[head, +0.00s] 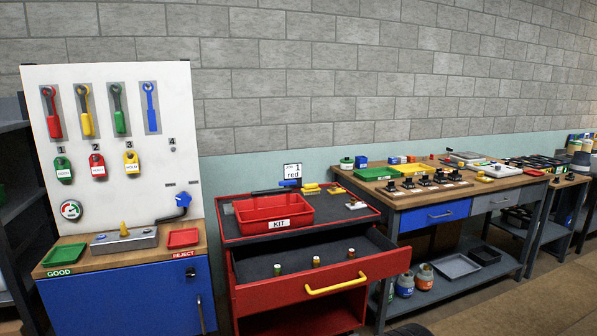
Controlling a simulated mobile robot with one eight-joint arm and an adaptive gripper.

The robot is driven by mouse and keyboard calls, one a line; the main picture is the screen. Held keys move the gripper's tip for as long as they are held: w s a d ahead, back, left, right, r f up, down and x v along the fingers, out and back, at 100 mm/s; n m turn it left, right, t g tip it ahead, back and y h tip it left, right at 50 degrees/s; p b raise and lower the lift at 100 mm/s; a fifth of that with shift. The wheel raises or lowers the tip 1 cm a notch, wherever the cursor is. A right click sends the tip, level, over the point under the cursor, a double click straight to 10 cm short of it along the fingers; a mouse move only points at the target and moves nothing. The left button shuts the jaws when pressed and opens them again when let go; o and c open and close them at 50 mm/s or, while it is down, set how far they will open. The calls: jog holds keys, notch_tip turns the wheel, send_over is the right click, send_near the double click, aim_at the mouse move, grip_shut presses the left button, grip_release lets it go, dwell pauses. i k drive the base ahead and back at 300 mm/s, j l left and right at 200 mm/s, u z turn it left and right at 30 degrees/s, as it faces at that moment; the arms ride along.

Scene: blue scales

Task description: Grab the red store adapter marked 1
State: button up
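I cannot pick out a red adapter with a readable mark 1. Three small upright brass-coloured fittings stand in the open drawer (300,290) of the red cart: a left one (277,270), a middle one (316,262) and a right one (351,253). Their markings are too small to read. A red tray (262,222) labelled KIT sits on the cart top. Several small black-topped parts (408,183) stand on a wooden rack on the right bench. My gripper is not in view.
The drawer with its yellow handle (337,285) sticks out in front of the cart. A blue cabinet (125,298) with a white tool board (112,100) stands left. A wooden bench (480,190) with green and yellow trays stands right. Floor shows at the lower right.

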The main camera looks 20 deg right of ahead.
aim_at(351, 255)
jog(key=l, duration=1.3)
